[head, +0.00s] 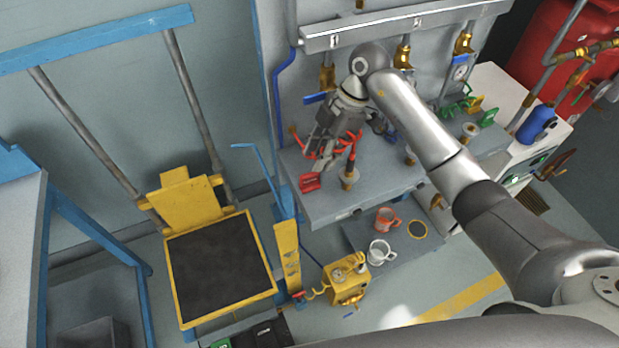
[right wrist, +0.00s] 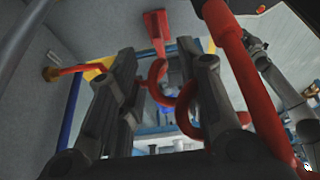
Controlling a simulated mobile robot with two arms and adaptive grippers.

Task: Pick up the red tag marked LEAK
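My right gripper (head: 322,150) reaches down over the grey bench at the back. In the right wrist view its two fingers (right wrist: 160,75) stand apart, with curved red parts (right wrist: 186,98) between and beside them; I cannot tell whether they touch. A small red piece (head: 310,182) lies by the bench's front edge, just below the gripper. A flat red piece (right wrist: 155,24) shows beyond the fingertips in the wrist view. No LEAK lettering is readable, so I cannot tell which red piece is the tag. My left gripper is not in view.
Brass valves (head: 402,55) line the wall panel above. A lower shelf (head: 352,232) holds an orange mug (head: 387,219) and a white mug (head: 380,252). A yellow cart (head: 220,262) stands left.

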